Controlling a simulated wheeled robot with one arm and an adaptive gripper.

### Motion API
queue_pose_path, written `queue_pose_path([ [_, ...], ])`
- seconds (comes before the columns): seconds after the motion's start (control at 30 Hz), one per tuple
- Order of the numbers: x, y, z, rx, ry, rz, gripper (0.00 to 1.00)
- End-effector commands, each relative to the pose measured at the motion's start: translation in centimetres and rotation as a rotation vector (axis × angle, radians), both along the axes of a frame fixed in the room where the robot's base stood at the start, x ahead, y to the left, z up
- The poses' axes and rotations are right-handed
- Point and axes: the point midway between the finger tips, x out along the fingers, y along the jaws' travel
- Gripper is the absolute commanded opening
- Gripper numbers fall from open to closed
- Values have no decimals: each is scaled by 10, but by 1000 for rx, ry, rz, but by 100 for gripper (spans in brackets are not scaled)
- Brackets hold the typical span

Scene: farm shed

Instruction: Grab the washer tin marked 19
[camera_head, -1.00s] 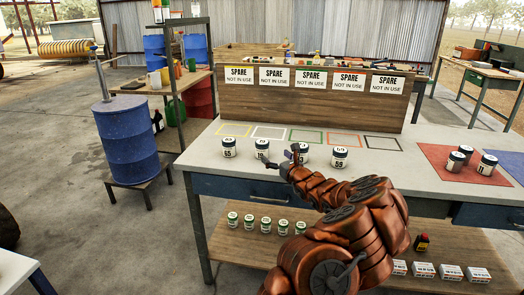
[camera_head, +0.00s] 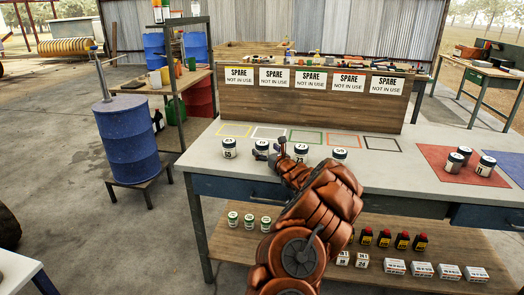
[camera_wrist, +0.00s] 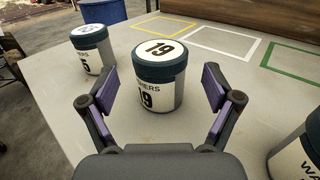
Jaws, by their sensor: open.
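The washer tin marked 19 (camera_wrist: 146,98) stands upright in the middle of the wrist view, a pale tin with a dark teal lid band and a white top reading 19. In the head view it is the second tin from the left (camera_head: 261,149), partly covered by my gripper (camera_head: 277,150). My gripper is open and empty, its two purple-padded fingers to the left and right of the tin's near side. I see gaps at both sides. A similar tin ending in 5 (camera_wrist: 92,55) stands to its left, reading 65 in the head view.
Another washer tin (camera_wrist: 300,155) is close at the lower right of the wrist view. In the head view the tin marked 59 (camera_head: 340,155) is partly behind my arm. Coloured outlines mark the workbench (camera_head: 410,165) behind the row. A red mat (camera_head: 437,160) with tins lies at right.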

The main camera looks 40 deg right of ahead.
Motion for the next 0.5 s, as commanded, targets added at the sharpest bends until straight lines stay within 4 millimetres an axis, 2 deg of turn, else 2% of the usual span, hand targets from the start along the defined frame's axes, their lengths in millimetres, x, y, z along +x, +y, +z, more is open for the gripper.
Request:
queue_pose_path([
  [0.3,23,-7,0,-4,0,0,89],
  [0.5,25,-7,1,-2,-3,0,89],
])
